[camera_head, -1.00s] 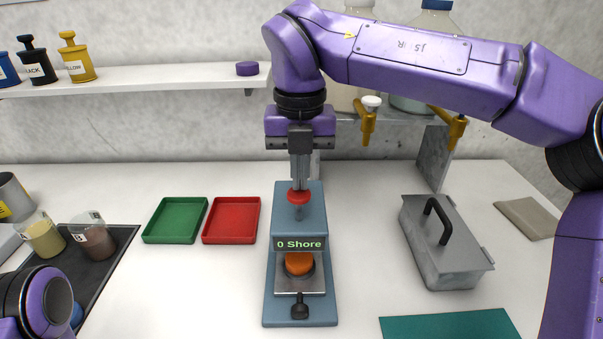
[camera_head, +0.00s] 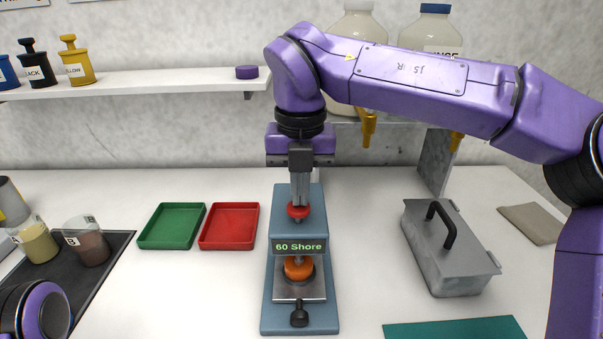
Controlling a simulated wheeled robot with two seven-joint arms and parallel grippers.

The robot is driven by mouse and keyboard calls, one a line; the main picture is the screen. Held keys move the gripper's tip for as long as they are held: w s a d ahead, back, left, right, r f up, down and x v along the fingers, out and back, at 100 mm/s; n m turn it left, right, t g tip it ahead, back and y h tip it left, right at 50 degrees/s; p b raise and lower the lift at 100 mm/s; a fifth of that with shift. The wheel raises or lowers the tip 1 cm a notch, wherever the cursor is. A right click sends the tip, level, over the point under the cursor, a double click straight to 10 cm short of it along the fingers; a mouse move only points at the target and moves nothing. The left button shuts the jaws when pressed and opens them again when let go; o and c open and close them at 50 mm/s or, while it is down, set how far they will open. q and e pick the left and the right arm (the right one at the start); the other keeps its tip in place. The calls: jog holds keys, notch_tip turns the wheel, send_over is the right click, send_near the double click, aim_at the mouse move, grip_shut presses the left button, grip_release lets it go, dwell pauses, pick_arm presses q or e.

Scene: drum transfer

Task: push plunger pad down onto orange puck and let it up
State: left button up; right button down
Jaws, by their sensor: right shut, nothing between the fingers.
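The blue-grey press (camera_head: 268,292) stands upright in the middle of the table. My right gripper (camera_head: 299,203) is shut and points straight down on the red plunger pad (camera_head: 298,212) at the press top. Its fingertips touch the pad or sit right at it. The orange puck (camera_head: 298,268) lies on the metal plate under the press head, and a small tip from the head reaches its top. The display (camera_head: 300,247) reads "60 Shore". Of my left arm only a rounded purple part shows at the lower left; its gripper is out of frame.
Green (camera_head: 172,226) and red (camera_head: 229,226) trays lie left of the press. A grey lidded metal box (camera_head: 450,260) stands to the right, with a teal mat (camera_head: 455,328) in front. Beakers (camera_head: 87,243) stand on a dark mat at the left. A shelf (camera_head: 140,82) runs behind.

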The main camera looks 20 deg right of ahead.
jog(key=shift+s+f, duration=0.2)
jog(key=shift+f, duration=0.4)
jog(key=r+p, duration=0.4)
jog(key=r, duration=0.1)
jog(key=shift+w+r+p, duration=0.25)
jog(key=shift+p, duration=0.05)
notch_tip(320, 180, up, 10)
jog(key=shift+f, duration=0.15)
